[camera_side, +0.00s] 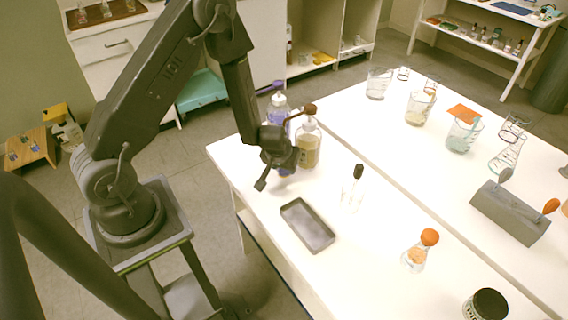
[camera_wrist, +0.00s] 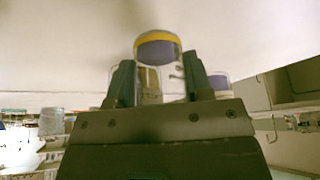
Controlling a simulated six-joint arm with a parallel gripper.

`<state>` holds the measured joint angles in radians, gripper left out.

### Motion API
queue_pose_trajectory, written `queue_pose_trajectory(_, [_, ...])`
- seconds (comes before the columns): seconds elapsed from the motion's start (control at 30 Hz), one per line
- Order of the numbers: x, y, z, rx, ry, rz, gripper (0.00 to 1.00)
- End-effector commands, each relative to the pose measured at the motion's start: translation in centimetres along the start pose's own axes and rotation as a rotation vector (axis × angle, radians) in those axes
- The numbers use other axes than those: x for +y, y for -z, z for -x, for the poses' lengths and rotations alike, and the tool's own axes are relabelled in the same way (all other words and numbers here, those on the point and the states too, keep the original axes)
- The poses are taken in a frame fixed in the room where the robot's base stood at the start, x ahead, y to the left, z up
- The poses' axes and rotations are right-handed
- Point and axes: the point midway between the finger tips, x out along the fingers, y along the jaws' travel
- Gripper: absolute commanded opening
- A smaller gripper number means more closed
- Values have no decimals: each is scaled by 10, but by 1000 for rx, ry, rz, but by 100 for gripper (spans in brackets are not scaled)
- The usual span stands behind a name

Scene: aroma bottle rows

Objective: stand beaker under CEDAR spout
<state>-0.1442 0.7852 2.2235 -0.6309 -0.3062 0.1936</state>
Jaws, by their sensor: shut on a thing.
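A clear vessel with a yellow band (camera_wrist: 158,37), apparently the beaker, is between the two dark fingers of my gripper (camera_wrist: 160,82) in the wrist view. My gripper is shut on it. In the side view my gripper (camera_side: 277,165) is low over the near table edge, close in front of the bottles, and hides the beaker. A bottle with a purple spout (camera_side: 278,103) and a bottle with a brown spout and tan liquid (camera_side: 309,150) stand side by side. I cannot read which is CEDAR, nor whether the beaker touches the table.
A grey tray (camera_side: 307,225) lies right of my gripper, with a small dropper bottle (camera_side: 352,190) beyond it. An orange-stoppered flask (camera_side: 415,255) and a dark-topped jar (camera_side: 486,304) stand nearer the front. Several beakers line the far side. White tabletop between them is clear.

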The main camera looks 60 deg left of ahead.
Motion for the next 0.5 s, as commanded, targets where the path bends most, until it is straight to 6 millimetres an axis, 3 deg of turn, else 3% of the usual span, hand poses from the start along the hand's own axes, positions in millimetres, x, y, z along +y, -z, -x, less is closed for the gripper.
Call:
queue_pose_trajectory(0.1, [0, -1, -3, 0, 0, 0, 23])
queue_pose_trajectory(0.13, [0, -1, -3, 1, 0, 1, 48])
queue_pose_trajectory(0.2, [0, -1, -2, 1, 0, 1, 55])
queue_pose_trajectory(0.37, [0, -1, -2, 0, 0, 1, 70])
queue_pose_trajectory(0.5, [0, -1, -2, 0, 0, 1, 72])
